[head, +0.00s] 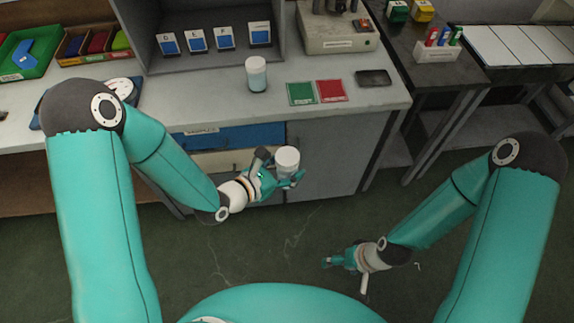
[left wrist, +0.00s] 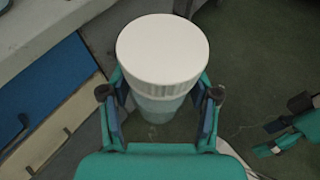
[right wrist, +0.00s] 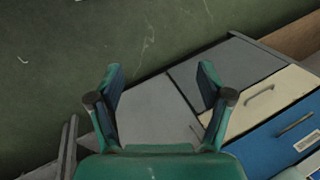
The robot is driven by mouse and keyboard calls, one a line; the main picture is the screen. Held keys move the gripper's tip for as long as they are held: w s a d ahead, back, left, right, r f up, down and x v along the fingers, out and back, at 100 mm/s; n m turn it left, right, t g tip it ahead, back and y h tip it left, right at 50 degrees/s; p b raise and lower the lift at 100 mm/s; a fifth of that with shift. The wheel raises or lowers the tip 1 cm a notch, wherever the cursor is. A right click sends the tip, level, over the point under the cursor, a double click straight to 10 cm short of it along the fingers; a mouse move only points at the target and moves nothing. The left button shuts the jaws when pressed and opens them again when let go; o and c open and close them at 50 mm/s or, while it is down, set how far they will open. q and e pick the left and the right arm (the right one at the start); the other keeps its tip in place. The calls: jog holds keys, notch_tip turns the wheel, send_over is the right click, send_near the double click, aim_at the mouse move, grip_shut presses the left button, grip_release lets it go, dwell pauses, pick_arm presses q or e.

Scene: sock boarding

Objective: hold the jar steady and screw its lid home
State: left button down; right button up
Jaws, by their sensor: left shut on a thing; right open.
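A jar with a white lid (head: 287,157) is held in my left gripper (head: 284,181), in front of the bench. In the left wrist view the lid (left wrist: 163,50) sits on top of the jar's clear body (left wrist: 158,107), and the fingers of my left gripper (left wrist: 160,112) close on the body from both sides. I cannot tell how tightly the lid is seated. My right gripper (head: 328,262) is open and empty, lower and to the right of the jar. In the right wrist view its fingers (right wrist: 160,100) stand apart with nothing between them.
A second white-lidded jar (head: 256,75) stands on the bench (head: 215,101). Beside it lie a green card (head: 300,94), a red card (head: 331,91) and a dark flat device (head: 373,78). Drawers (head: 235,137) face the jar below the bench edge. The floor (head: 300,235) between my arms is clear.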

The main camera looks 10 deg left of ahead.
jog(key=w+r+n+g+h, duration=0.4)
jog(key=w+r+n, duration=0.95)
jog(key=n, duration=1.15)
jog(key=w+a+r+n+t, duration=0.1)
jog(key=a+r, duration=0.4)
jog(key=r, duration=0.1)
jog(key=w+a+r+n+t, duration=0.1)
jog(key=w+a+r+n, duration=0.1)
jog(key=a+r, duration=0.3)
jog(key=w+a+r+n+t, duration=0.1)
jog(key=w+a+r+n, duration=0.1)
jog(key=a+r, duration=0.3)
jog(key=shift+w+a+r+t, duration=0.15)
jog(key=shift+a+r+t, duration=0.05)
jog(key=shift+r, duration=0.3)
jog(key=shift+w+a+r+t, duration=0.1)
jog(key=shift+a+r+t, duration=0.1)
jog(key=shift+r, duration=0.25)
jog(key=shift+s+a+r, duration=0.1)
jog(key=shift+s+a, duration=0.05)
jog(key=shift+a, duration=0.2)
